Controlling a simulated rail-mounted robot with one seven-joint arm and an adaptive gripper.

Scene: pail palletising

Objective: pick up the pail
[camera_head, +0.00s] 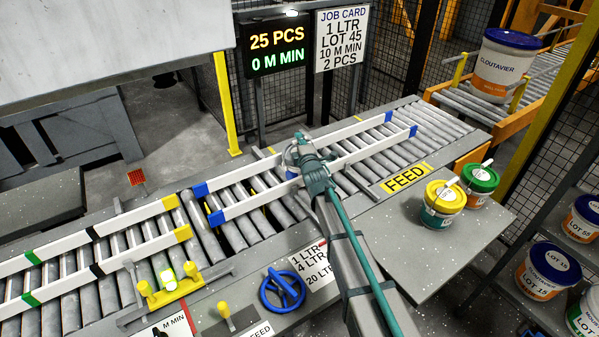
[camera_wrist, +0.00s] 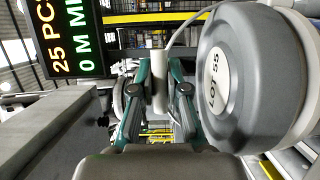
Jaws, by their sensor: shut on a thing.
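The pail (camera_wrist: 255,75) fills the right of the wrist view, its dark grey lid marked LOT 55. A thin grey bail wire (camera_wrist: 195,25) runs from it to a white handle grip (camera_wrist: 159,80). My gripper (camera_wrist: 160,90) is shut on this grip with its teal fingers on both sides. The wrist picture is turned on its side, so the pail hangs below the fingers. In the head view my gripper (camera_head: 302,150) is over the roller conveyor, between the white guide rails. The pail is mostly hidden there; I cannot tell whether it touches the rollers.
A yellow-lidded pail (camera_head: 441,208) and a green-lidded pail (camera_head: 480,182) stand on the side table (camera_head: 425,262). A large blue-lidded pail (camera_head: 502,70) stands at the back right. Several pails fill the right shelf. White guide rails (camera_head: 255,203) flank the rollers. A sign (camera_head: 276,47) stands behind.

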